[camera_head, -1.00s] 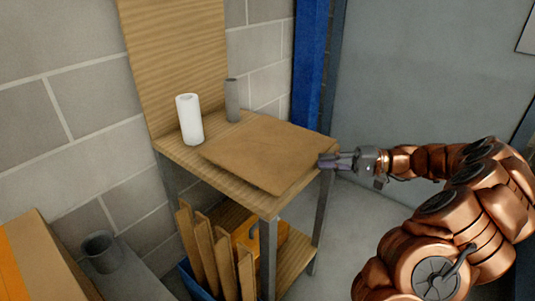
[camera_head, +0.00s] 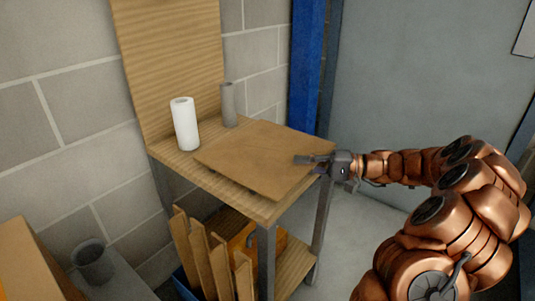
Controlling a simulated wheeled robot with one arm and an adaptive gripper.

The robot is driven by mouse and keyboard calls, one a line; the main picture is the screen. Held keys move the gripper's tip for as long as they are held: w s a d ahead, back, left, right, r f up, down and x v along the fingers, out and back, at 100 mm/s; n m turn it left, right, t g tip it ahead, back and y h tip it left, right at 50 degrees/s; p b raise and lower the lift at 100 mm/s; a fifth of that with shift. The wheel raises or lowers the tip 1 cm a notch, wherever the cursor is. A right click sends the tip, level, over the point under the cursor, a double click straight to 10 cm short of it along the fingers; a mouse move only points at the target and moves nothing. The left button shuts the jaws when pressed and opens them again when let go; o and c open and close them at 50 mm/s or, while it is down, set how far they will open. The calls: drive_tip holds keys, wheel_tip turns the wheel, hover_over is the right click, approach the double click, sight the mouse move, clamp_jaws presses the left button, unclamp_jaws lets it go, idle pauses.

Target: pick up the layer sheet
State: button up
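The layer sheet (camera_head: 250,155) is a flat, thin brown square, lying on the top of a wooden workbench (camera_head: 180,162). My gripper (camera_head: 301,161) comes in from the right at the sheet's right-hand edge. Its fingers show as two separate dark prongs with a small gap, pointing left. The tips overlap the sheet's right part in the picture. I cannot tell whether they touch it or are just above it. The sheet lies flat, and no part of it is visibly lifted.
A white roll (camera_head: 185,124) and a grey cylinder (camera_head: 228,105) stand behind the sheet on the bench. Wooden boards (camera_head: 220,266) lean below. A grey cup (camera_head: 93,262) is at lower left. A blue post (camera_head: 305,65) rises behind; open floor (camera_head: 350,235) lies right of the bench.

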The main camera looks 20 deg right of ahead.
clamp_jaws()
drive_tip(key=shift+r, duration=0.1)
idle(0.5)
